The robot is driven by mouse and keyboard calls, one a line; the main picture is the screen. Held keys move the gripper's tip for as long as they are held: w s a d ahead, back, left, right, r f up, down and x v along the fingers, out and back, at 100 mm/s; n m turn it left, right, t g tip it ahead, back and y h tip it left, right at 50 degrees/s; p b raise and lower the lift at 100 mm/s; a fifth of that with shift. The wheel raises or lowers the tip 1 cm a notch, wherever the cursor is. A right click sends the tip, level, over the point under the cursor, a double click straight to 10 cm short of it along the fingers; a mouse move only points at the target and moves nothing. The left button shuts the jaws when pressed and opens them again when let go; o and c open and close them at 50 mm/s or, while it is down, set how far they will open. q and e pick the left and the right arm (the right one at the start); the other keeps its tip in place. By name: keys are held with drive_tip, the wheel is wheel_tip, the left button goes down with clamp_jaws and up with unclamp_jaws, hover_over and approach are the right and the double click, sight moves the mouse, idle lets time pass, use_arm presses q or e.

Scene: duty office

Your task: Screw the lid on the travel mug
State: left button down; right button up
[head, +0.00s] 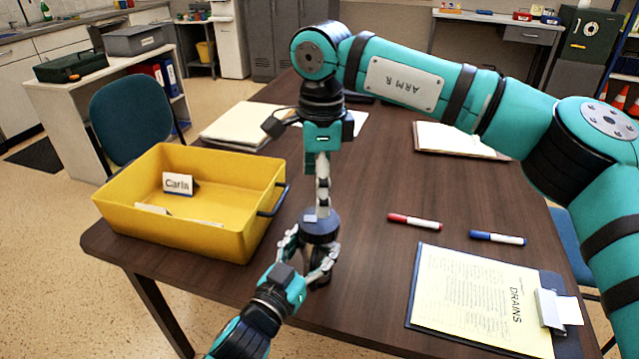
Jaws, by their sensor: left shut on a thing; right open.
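The travel mug (311,256) stands upright on the brown table, mostly hidden by my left gripper. A dark blue round top, which looks like the lid (322,229), sits at its upper end; I cannot tell how well it is seated. My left gripper (308,254) comes from the front and is shut around the mug. My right gripper (320,208) points straight down over the lid, its fingers seen edge-on. It is open, with its fingertips at the lid's top; contact is not clear.
A yellow bin (190,232) with a "Carla" card stands close on the left. A red marker (414,222), a blue marker (498,238) and a clipboard (480,300) lie on the right. Papers (240,125) and an open notebook (455,140) lie farther back.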

sight(319, 220)
wheel_tip(319, 220, down, 8)
drive_tip(key=shift+f, duration=0.1)
idle(0.6)
drive_tip(key=c, duration=1.2)
drive_tip(key=o, duration=1.4)
drive_tip(key=shift+c, duration=0.2)
